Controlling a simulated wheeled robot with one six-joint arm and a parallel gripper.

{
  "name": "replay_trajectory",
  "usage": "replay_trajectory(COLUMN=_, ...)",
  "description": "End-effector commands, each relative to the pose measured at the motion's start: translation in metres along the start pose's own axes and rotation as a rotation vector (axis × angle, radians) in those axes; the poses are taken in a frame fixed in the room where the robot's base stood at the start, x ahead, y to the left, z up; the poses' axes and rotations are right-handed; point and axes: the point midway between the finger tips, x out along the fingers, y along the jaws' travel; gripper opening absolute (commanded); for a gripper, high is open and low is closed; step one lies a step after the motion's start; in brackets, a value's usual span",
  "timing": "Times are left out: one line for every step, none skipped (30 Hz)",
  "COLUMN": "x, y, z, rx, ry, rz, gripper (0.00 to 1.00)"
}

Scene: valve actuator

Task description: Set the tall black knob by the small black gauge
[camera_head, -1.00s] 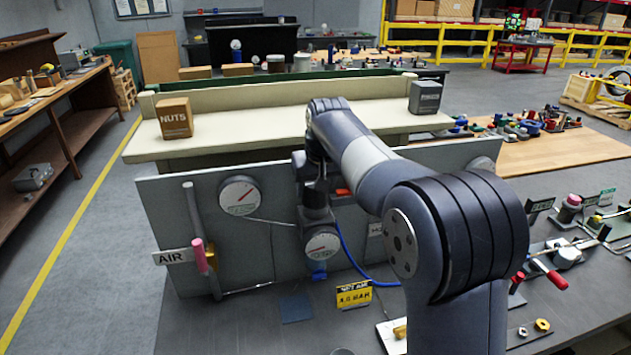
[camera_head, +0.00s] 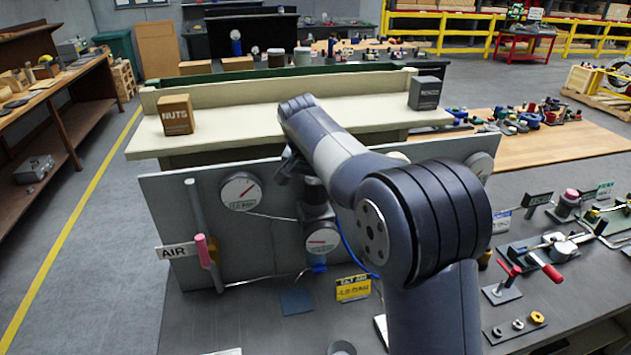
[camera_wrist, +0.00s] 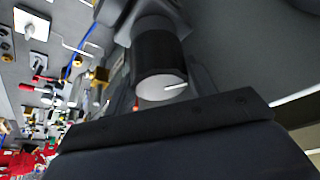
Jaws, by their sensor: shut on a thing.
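The tall black knob (camera_wrist: 159,62) shows in the wrist view as a dark cylinder with a pale end face and a white pointer line. My gripper (camera_wrist: 163,88) is shut on it, its dark fingers beside the cylinder. In the head view my arm covers the fingertips and most of the knob's surroundings. The small gauge (camera_head: 322,241) has a white face, a dark rim and red on its dial, and sits low on the dark regulator body (camera_head: 316,217). Its exact reading is too small to tell.
A larger white gauge (camera_head: 240,191) is on the grey panel (camera_head: 258,240) to the left. A pink-handled lever (camera_head: 203,250) stands by the AIR sign (camera_head: 174,252). A yellow sign (camera_head: 353,288) stands in front. Clamps and fittings crowd the bench at right.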

Motion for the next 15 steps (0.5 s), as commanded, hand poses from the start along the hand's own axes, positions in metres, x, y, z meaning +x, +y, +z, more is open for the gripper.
replay_trajectory(x=-0.0011, y=-0.0005, z=-0.0009, rx=0.007, ry=0.003, rz=0.0, gripper=0.3)
replay_trajectory(x=-0.0011, y=-0.0005, z=-0.001, rx=0.009, ry=0.003, rz=0.001, gripper=0.3)
replay_trajectory(x=-0.0012, y=-0.0004, z=-0.001, rx=0.011, ry=0.003, rz=0.002, gripper=0.3)
replay_trajectory(x=-0.0012, y=-0.0004, z=-0.001, rx=0.013, ry=0.003, rz=0.002, gripper=0.3)
replay_trajectory(x=-0.0012, y=-0.0004, z=-0.001, rx=0.013, ry=0.003, rz=0.003, gripper=0.3)
replay_trajectory(x=-0.0012, y=-0.0004, z=-0.001, rx=0.014, ry=0.003, rz=0.003, gripper=0.3)
replay_trajectory(x=-0.0012, y=-0.0004, z=-0.001, rx=0.014, ry=0.003, rz=0.003, gripper=0.3)
replay_trajectory(x=-0.0013, y=-0.0004, z=-0.001, rx=0.014, ry=0.003, rz=0.003, gripper=0.3)
replay_trajectory(x=-0.0013, y=-0.0004, z=-0.0011, rx=0.014, ry=0.003, rz=0.003, gripper=0.3)
replay_trajectory(x=-0.0013, y=-0.0004, z=-0.001, rx=0.014, ry=0.003, rz=0.003, gripper=0.3)
replay_trajectory(x=-0.0013, y=-0.0004, z=-0.0011, rx=0.014, ry=0.003, rz=0.002, gripper=0.3)
replay_trajectory(x=-0.0013, y=-0.0004, z=-0.0011, rx=0.013, ry=0.003, rz=0.002, gripper=0.3)
replay_trajectory(x=-0.0013, y=-0.0004, z=-0.0011, rx=0.013, ry=0.003, rz=0.002, gripper=0.3)
replay_trajectory(x=-0.0013, y=-0.0004, z=-0.0011, rx=0.013, ry=0.003, rz=0.002, gripper=0.3)
replay_trajectory(x=-0.0013, y=-0.0004, z=-0.0011, rx=0.013, ry=0.003, rz=0.002, gripper=0.55)
